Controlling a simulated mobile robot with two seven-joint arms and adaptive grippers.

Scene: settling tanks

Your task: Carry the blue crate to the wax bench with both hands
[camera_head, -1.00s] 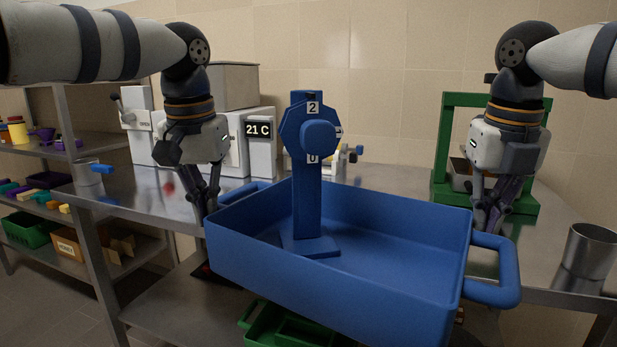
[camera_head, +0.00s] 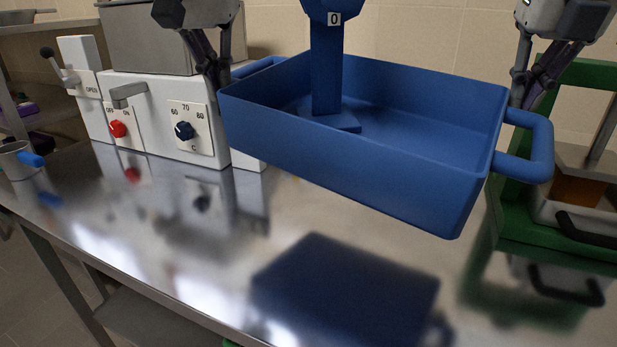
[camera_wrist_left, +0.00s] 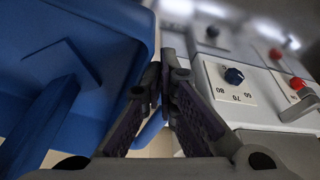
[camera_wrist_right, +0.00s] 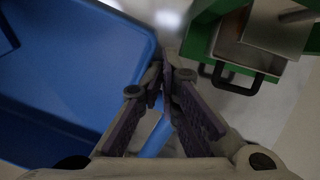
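A white heater unit (camera_head: 165,120) with a dial, red knob and tap stands behind left on the bench. A green frame (camera_head: 510,215) with a black-handled tray (camera_head: 590,215) stands close to the crate's right. A metal cup (camera_head: 18,160) is far left. The bench's front middle is clear.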

